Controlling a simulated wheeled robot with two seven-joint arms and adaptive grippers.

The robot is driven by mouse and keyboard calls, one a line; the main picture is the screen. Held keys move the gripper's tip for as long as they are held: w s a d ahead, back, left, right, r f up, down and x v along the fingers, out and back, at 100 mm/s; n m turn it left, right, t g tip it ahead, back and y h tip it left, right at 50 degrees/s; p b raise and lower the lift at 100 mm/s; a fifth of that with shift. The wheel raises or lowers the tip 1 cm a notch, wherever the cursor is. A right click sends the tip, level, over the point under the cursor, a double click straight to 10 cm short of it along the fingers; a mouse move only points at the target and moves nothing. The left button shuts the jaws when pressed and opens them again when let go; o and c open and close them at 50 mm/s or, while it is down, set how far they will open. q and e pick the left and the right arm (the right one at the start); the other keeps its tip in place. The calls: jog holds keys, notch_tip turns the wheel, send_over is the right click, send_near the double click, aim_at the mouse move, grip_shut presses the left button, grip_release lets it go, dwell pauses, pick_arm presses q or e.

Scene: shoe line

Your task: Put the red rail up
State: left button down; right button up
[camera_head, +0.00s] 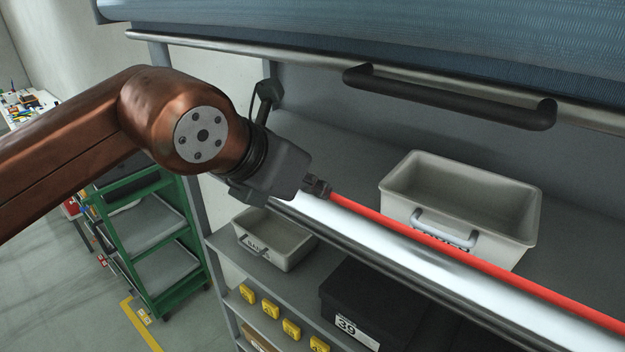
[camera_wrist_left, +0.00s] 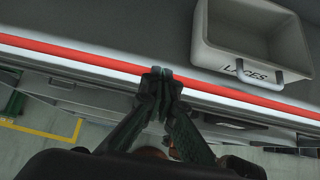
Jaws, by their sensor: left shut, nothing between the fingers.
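The red rail (camera_head: 470,252) is a thin bar running along the bright metal front edge of the upper shelf. It passes in front of a grey bin and shows across the left wrist view (camera_wrist_left: 80,57). My left gripper (camera_head: 318,187) is shut and empty, with its fingertips at the rail. In the left wrist view the closed fingertips (camera_wrist_left: 161,73) overlap the rail, and the rail shows on both sides of them. I cannot tell whether they touch it. In the head view my gripper hides part of the rail. My right gripper is not in view.
The grey bin (camera_head: 528,215), marked LACES in the left wrist view, stands behind the rail. A dark handle (camera_head: 450,95) and blue cover (camera_head: 400,40) hang above. A smaller bin (camera_head: 290,262) and black box (camera_head: 335,310) sit below. A green cart (camera_head: 150,290) stands left.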

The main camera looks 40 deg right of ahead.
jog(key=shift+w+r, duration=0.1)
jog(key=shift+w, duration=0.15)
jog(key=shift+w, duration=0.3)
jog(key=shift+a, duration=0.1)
pick_arm(q)
jog(key=v, duration=1.2)
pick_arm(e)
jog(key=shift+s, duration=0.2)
